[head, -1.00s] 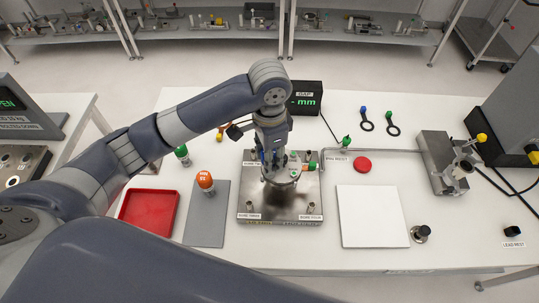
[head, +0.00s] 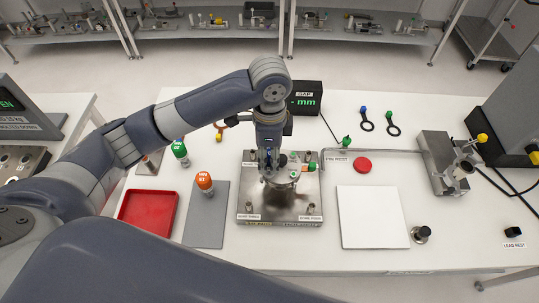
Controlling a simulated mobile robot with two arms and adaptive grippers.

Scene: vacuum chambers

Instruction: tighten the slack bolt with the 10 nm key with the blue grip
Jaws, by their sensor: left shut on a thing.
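My left gripper (head: 270,168) points down over the round metal chamber part on the steel base plate (head: 256,203). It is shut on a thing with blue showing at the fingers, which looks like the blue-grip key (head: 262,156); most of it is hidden. The key's lower end and the bolt under it are hidden by the gripper, so I cannot tell whether they touch. An orange-grip key (head: 204,183) stands by the grey mat. A green-grip key (head: 180,152) stands behind it, with some blue at its top. My right gripper is not in view.
A red tray (head: 148,211) and grey mat (head: 206,228) lie left of the plate. A white pad (head: 373,216) and red disc (head: 362,165) lie right. The gap display (head: 305,99) stands behind. A metal block (head: 437,165) and cables are at right.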

